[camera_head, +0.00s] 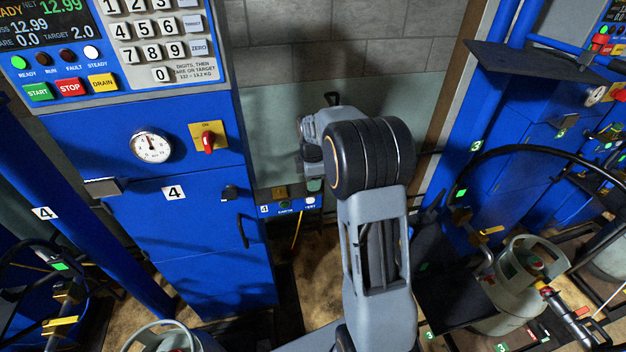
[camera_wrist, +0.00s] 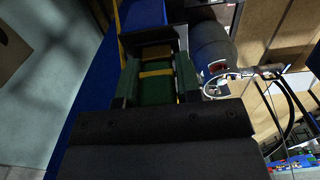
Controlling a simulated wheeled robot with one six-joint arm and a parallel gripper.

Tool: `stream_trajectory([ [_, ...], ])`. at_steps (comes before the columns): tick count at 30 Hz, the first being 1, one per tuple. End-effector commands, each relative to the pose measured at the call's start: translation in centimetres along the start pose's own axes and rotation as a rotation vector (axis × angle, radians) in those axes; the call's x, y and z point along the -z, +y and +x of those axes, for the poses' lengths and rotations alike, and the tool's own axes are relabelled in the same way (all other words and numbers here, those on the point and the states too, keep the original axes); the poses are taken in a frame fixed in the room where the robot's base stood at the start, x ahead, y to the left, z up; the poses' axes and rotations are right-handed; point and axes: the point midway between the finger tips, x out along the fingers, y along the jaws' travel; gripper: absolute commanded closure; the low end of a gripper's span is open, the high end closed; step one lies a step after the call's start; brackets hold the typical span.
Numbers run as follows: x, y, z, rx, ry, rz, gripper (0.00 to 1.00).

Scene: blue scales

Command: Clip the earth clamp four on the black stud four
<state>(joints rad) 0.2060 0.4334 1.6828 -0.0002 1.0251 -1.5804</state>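The number 4 earth box (camera_head: 288,208) is a small blue panel with a green lamp and a white lamp, right of the blue cabinet. A brown block (camera_head: 279,192) stands on its top. My gripper (camera_head: 314,182) points down just above the panel's right end, mostly hidden behind my arm. In the wrist view my gripper (camera_wrist: 157,85) has its dark fingers on both sides of a dark green piece with a yellow band (camera_wrist: 157,73), which looks like earth clamp four. A yellow lead (camera_head: 298,231) hangs below the box. I cannot make out the black stud.
The blue cabinet (camera_head: 190,240) with a dial and red-handled switch stands close on the left. A gas cylinder (camera_head: 520,285) and a black hose stand on the right. A grey wall (camera_head: 370,60) and pale panel lie behind my arm.

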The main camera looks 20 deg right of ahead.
Motion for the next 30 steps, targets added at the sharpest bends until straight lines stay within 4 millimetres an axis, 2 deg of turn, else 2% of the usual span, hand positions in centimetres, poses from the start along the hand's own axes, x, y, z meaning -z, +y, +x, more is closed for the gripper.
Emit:
stream_trajectory([
  [1,0.0,0.0,0.0,0.001,0.000,0.000,0.63],
  [7,0.0,0.0,0.0,0.001,0.000,0.000,0.44],
  [17,0.0,0.0,-0.4,-0.001,0.000,0.000,0.43],
  [22,0.0,0.1,-2.7,-0.003,0.000,0.000,0.43],
  [30,0.0,0.0,-8.2,-0.003,0.000,0.000,0.43],
])
